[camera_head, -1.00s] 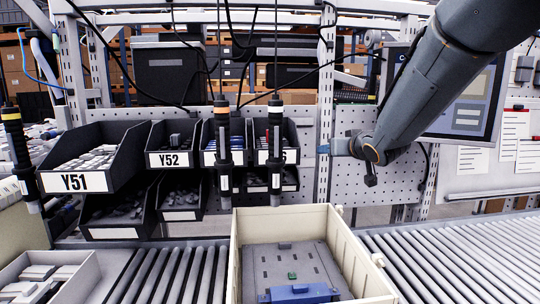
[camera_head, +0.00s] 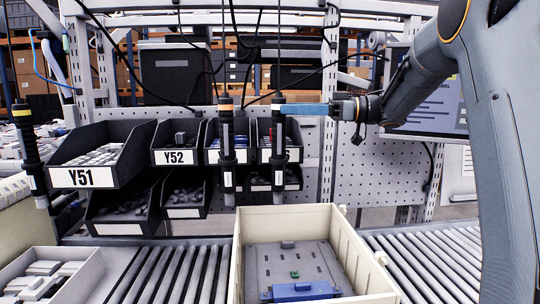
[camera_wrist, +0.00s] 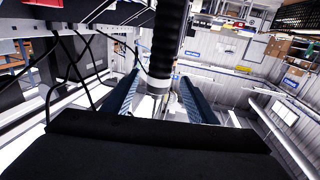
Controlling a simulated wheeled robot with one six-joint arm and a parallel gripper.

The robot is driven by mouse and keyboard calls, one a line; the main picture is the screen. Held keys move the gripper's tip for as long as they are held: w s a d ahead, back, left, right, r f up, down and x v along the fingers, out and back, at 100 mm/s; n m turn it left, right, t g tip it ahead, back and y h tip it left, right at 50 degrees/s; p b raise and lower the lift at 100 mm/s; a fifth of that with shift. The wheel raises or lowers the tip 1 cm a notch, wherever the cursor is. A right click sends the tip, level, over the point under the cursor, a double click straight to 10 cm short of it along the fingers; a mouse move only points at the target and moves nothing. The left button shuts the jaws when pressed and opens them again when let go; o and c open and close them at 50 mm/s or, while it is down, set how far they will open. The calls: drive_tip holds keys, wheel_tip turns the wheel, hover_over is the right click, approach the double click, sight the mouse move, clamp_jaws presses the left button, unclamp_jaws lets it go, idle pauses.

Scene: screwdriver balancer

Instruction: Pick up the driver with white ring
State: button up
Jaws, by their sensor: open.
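The driver with the white ring (camera_head: 278,152) hangs upright from a cable, the rightmost of three hanging drivers in the head view. My gripper (camera_head: 284,109) reaches in from the right with its blue fingers level at the driver's upper part. In the head view the near finger covers a short piece of the driver. In the wrist view the black ribbed driver (camera_wrist: 168,45) with a pale band stands between the two spread fingers of my gripper (camera_wrist: 158,84). The gripper is open, and a gap shows on each side of the driver.
A driver with an orange ring (camera_head: 227,150) hangs close to the left, and one with a yellow ring (camera_head: 29,150) hangs at far left. Dark part bins (camera_head: 110,165) stand behind. A cream crate (camera_head: 345,235) sits on the roller conveyor (camera_head: 440,260) below.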

drive_tip(key=w+a+p, duration=0.1)
drive_tip(key=a+p, duration=0.2)
drive_tip(key=a, duration=0.4)
drive_tip(key=shift+w+a, duration=0.3)
drive_tip(key=shift+a, duration=0.1)
clamp_jaws()
